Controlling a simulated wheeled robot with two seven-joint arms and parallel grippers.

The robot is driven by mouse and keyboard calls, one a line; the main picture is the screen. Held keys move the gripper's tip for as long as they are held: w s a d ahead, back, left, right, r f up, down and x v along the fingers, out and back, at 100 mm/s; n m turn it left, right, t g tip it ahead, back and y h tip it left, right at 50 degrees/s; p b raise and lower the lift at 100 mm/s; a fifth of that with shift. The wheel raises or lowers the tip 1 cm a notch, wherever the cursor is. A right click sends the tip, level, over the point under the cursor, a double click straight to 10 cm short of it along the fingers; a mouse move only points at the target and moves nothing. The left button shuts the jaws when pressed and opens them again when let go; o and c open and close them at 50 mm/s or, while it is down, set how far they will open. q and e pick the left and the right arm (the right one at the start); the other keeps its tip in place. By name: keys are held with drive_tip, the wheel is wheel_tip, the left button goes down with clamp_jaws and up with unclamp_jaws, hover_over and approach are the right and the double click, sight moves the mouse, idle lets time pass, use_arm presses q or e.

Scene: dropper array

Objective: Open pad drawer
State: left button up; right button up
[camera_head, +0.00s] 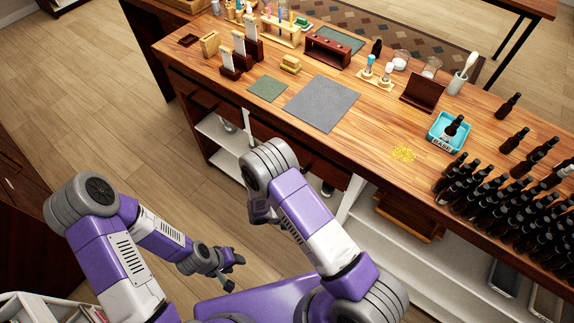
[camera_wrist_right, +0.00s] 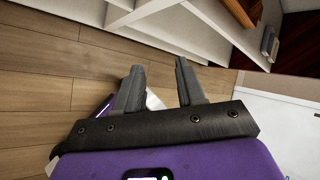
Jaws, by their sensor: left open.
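Dark red-brown drawer fronts sit under the tabletop's near edge: one at the left (camera_head: 200,98) and one near the middle (camera_head: 322,172), partly hidden by my right arm. Both look shut; I cannot tell which is the pad drawer. My left gripper (camera_head: 236,272) is open and empty, low over the floor in front of the bench. My right gripper is hidden behind its own arm in the head view. In the right wrist view my right gripper (camera_wrist_right: 159,66) has its two fingers apart with nothing between them, near white shelving (camera_wrist_right: 150,22).
The wooden bench (camera_head: 375,135) holds a grey mat (camera_head: 322,103), a green mat (camera_head: 268,89), a blue tray (camera_head: 448,131) and many dark bottles (camera_head: 500,195) at the right. A wooden box (camera_head: 409,216) stands below the bench. The floor at left (camera_head: 110,105) is free.

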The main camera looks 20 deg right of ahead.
drive_tip(key=w+a+r+n+t+h, duration=0.2)
drive_tip(key=w+a+r+n+t, duration=0.1)
drive_tip(key=w+r+n+t, duration=0.3)
drive_tip(key=w+a+r+n+t+h, duration=0.25)
drive_tip(key=w+n+t, duration=0.2)
drive_tip(key=w, duration=0.45)
drive_tip(key=shift+n+g+y, duration=0.25)
drive_tip(key=shift+n+y, duration=0.2)
drive_tip(key=x, duration=0.2)
drive_tip(key=b+x, duration=0.1)
drive_tip(key=x, duration=0.3)
drive_tip(key=shift+w+d+r+b, duration=0.15)
drive_tip(key=shift+d+r+b, duration=0.1)
drive_tip(key=shift+b, duration=0.05)
clamp_jaws()
